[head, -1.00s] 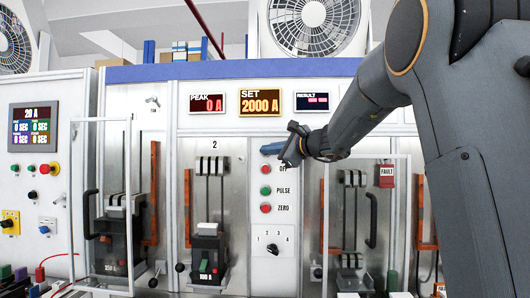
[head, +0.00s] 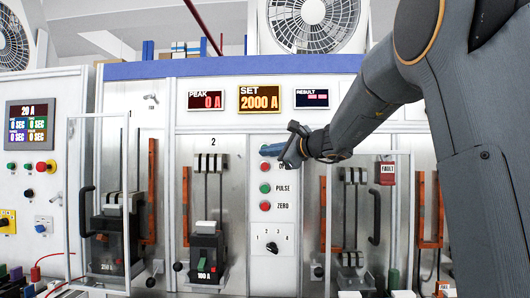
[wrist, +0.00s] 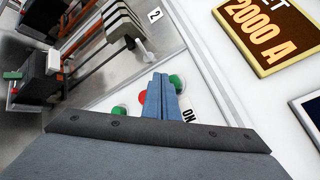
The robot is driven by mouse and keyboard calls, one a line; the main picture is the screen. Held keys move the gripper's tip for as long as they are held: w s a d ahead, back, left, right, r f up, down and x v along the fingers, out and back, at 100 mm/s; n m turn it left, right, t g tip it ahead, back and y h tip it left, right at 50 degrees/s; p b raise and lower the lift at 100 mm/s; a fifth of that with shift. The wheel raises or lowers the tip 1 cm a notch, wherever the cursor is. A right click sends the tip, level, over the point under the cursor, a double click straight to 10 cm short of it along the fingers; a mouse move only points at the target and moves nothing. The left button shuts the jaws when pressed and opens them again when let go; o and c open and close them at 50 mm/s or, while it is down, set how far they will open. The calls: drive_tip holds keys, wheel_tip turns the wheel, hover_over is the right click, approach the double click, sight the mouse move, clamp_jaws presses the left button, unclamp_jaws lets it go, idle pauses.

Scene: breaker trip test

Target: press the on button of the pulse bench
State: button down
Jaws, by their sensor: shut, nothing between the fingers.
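The pulse bench is the white and steel panel with a column of buttons below its SET display (head: 260,98). My gripper (head: 268,150) is shut and empty, its blue fingertips at the top of this column. In the wrist view the fingertips (wrist: 160,80) lie beside the green on button (wrist: 177,82), which is partly hidden by them; its ON label (wrist: 188,115) shows beside the fingers. I cannot tell whether they touch the button. The red off button (head: 266,168) is just below, and the green pulse button (head: 265,188) and red zero button (head: 265,205) are lower.
A rotary selector (head: 272,247) sits below the buttons. Framed clear doors (head: 70,200) stand open at the left and right, with breakers (head: 207,245) in the bays. The PEAK display (head: 205,101) reads 0 A; SET reads 2000 A.

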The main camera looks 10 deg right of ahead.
drive_tip(key=s, duration=0.1)
drive_tip(key=s+a+b, duration=0.1)
drive_tip(key=s, duration=0.1)
drive_tip(key=s+b, duration=0.1)
drive_tip(key=shift+s+a+r, duration=0.2)
drive_tip(key=shift+s+a, duration=0.05)
drive_tip(key=shift+s, duration=0.15)
idle(0.9)
